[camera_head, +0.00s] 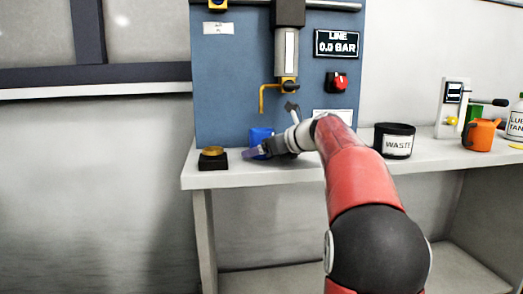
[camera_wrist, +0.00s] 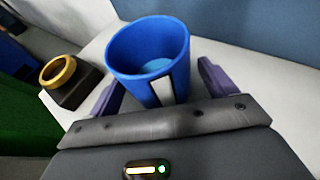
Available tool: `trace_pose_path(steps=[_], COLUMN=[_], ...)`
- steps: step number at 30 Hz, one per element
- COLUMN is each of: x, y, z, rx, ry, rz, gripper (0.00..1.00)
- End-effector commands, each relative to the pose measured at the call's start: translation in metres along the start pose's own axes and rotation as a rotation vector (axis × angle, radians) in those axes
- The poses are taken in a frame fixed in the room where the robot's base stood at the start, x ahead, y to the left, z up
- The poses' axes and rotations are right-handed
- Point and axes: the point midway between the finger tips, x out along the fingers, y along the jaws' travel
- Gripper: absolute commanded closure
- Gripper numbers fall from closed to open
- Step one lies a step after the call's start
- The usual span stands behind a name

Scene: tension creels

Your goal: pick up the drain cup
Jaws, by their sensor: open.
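The drain cup is a blue open-topped cup with a white patch on its side. In the wrist view the cup (camera_wrist: 128,58) stands upright between the two purple fingers of my gripper (camera_wrist: 158,95), which is open around it. Liquid or a lighter blue floor shows inside the cup. In the head view the cup (camera_head: 259,135) is on the bench below the yellow spout, partly hidden by my gripper (camera_head: 258,153). I cannot tell whether either finger touches the cup.
A black block with a yellow ring (camera_head: 212,158) sits left of the cup, near the bench's left edge. A blue panel (camera_head: 232,80) with a yellow spout (camera_head: 264,98) stands behind. A black waste bin (camera_head: 394,141) and an orange can (camera_head: 480,135) are to the right.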

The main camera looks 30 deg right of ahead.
Motion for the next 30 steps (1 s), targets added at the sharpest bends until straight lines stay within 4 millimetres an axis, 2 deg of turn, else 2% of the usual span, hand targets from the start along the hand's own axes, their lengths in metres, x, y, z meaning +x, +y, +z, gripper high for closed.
trace_pose_path(steps=[2, 12, 23, 30], x=[0.0, 0.0, -0.002, -0.013], y=[0.0, 0.0, 0.0, 0.0], z=[0.0, 0.0, 0.005, 0.032], rx=[0.0, 0.0, -0.002, -0.004], ry=[0.0, 0.001, -0.001, -0.001], rz=[0.0, 0.0, 0.0, -0.001], gripper=[0.24, 0.68, 0.7, 0.7])
